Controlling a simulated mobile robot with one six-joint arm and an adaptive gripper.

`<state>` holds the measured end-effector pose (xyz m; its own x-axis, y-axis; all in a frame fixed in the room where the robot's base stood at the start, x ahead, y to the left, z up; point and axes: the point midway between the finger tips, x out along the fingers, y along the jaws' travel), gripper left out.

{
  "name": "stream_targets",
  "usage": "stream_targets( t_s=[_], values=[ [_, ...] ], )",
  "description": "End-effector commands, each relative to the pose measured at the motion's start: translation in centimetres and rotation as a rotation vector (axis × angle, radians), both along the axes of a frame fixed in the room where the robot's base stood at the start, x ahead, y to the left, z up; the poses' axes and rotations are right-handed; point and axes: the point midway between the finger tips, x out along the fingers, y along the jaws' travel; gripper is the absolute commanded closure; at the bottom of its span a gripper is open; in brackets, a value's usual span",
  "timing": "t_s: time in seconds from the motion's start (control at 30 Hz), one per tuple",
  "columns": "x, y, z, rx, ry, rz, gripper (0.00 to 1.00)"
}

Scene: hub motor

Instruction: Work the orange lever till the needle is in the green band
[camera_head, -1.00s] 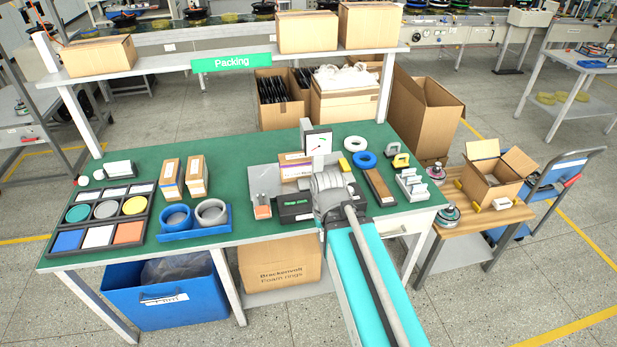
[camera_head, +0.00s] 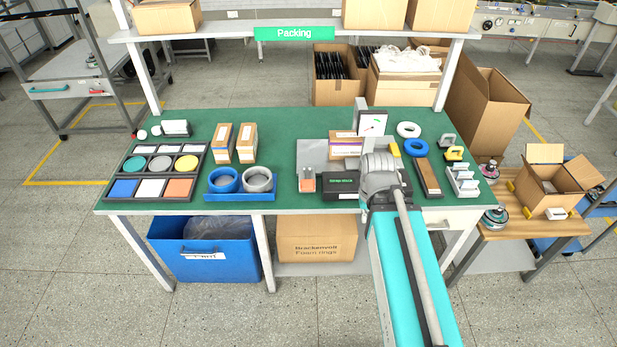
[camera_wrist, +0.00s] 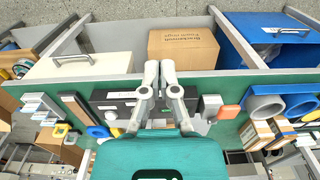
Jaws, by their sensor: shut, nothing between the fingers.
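The orange lever (camera_head: 307,184) stands at the front of a grey plate on the green bench, left of a black box. In the wrist view the orange piece (camera_wrist: 228,112) is right of my gripper (camera_wrist: 159,68). My gripper is shut and empty, its fingertips together above the bench's front edge, apart from the lever. In the head view my wrist hides the fingers. The white gauge (camera_head: 373,123) stands upright behind my wrist. Its face shows a small green mark and a reddish one; the needle's exact position is too small to read.
The black box (camera_head: 342,187) lies between the lever and my wrist. A blue tray with rings (camera_head: 240,195) is left of the lever. A brown carton (camera_head: 347,143) stands behind. A blue ring (camera_head: 415,148) and a wooden strip (camera_head: 428,178) lie to the right.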

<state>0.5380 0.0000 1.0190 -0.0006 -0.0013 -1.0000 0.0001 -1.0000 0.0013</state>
Motion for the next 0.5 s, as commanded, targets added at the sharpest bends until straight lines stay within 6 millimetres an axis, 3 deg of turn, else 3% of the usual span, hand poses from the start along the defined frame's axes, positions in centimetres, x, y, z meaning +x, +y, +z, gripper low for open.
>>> stream_targets(
  t_s=[0.5],
  values=[
    [0.7,0.3,0.26,0.0,0.0,0.037,1.0]
  ],
)
